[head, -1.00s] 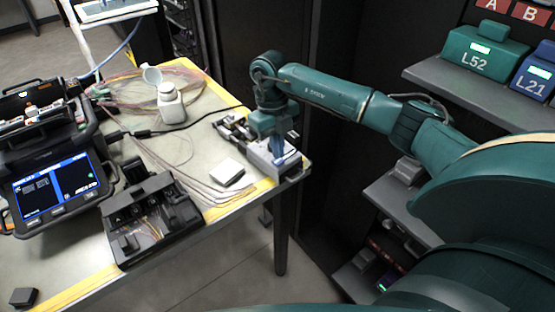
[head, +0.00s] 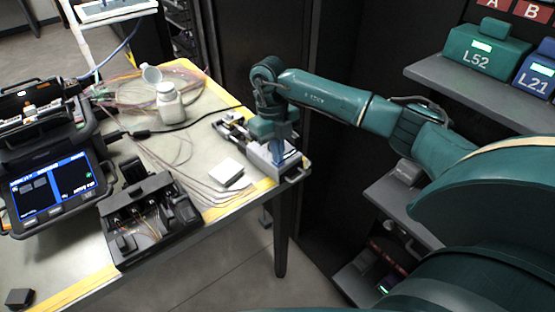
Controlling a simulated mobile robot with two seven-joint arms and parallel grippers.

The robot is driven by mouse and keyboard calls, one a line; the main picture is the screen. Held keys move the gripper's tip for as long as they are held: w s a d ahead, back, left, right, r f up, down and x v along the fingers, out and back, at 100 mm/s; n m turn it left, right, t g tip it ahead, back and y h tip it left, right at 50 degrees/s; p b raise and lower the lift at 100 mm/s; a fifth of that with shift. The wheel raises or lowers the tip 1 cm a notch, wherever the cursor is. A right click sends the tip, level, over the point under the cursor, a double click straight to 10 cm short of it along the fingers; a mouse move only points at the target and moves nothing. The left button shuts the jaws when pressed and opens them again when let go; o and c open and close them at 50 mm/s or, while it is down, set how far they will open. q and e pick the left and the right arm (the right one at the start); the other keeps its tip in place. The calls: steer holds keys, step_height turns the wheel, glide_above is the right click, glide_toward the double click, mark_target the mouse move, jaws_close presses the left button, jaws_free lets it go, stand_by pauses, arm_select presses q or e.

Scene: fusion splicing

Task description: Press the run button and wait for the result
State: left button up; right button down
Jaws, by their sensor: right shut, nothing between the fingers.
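The fusion splicer (head: 88,152) stands at the left of the table with its blue screen (head: 52,190) lit. The screen shows small text, a box and a green mark, too small to read. A row of keys (head: 58,210) lies under the screen; which one is the run button I cannot tell. My right gripper (head: 281,158) points down, shut and empty, at a small white-and-grey device (head: 272,170) on the table's right corner. It is far to the right of the splicer; whether it touches the device is unclear. My left gripper is out of view.
Shelves with labelled boxes (head: 484,52) stand at the right.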

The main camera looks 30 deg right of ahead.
steer(key=shift+r+p, duration=2.25)
steer(key=shift+r, duration=0.75)
